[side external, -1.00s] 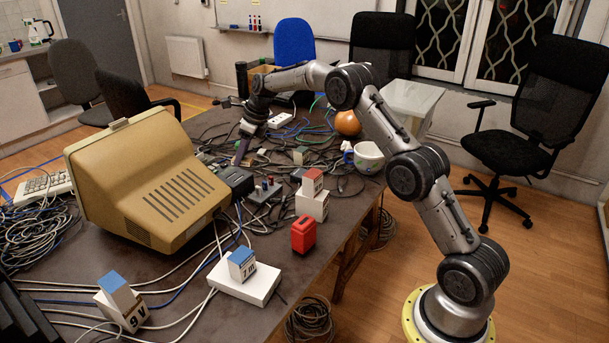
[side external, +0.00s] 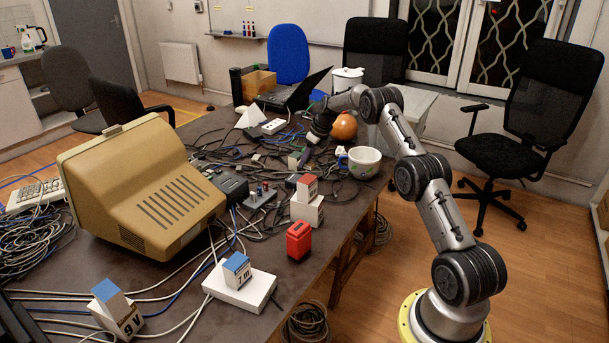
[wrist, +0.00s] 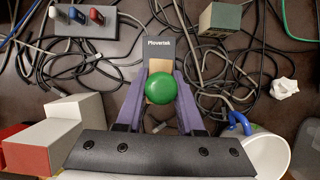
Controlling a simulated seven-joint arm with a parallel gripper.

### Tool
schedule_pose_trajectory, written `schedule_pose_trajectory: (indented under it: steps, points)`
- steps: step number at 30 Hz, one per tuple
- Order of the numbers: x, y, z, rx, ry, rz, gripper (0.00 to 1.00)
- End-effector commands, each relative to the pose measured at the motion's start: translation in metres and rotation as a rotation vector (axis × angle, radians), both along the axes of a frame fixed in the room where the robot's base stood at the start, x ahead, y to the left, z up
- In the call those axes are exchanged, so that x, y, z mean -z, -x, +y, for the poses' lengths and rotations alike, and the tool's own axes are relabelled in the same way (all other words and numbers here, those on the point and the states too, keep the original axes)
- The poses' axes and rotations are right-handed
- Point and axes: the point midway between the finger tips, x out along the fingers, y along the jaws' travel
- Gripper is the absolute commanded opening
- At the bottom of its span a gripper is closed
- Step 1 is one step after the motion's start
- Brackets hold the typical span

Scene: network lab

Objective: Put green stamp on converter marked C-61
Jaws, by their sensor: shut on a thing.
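In the wrist view my gripper (wrist: 160,88) has purple fingers closed around the green stamp, whose round green knob (wrist: 161,88) faces the camera. A beige part shows behind the knob. A black piece lettered "Plovertek" lies just beyond it; I cannot tell if it is separate. In the side view my gripper (side external: 304,158) is over the cables near the far right of the table, its hold too small to make out. White boxes stand nearer: one with a red block (side external: 306,209), one marked 9V (side external: 122,319), and a flat one (side external: 242,289). I cannot read C-61 anywhere.
A white mug with a blue handle (wrist: 264,150) is at lower right in the wrist view. A grey-green box (wrist: 219,20) and crumpled paper (wrist: 285,88) lie among cables. In the side view a red box (side external: 299,240) and a beige monitor (side external: 140,190) stand nearer.

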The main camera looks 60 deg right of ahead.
Motion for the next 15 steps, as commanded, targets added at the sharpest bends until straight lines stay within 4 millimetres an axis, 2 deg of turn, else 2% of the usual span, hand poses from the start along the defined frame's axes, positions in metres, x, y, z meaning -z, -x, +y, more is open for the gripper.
schedule_pose_trajectory:
  steps: [1, 8, 15]
  points:
    - [0.008, 0.000, 0.001, 0.000, -0.001, 0.002, 0.00]
    - [0.025, 0.000, 0.001, 0.000, -0.001, 0.001, 0.00]
    - [0.054, 0.000, 0.001, -0.001, 0.000, 0.000, 0.00]
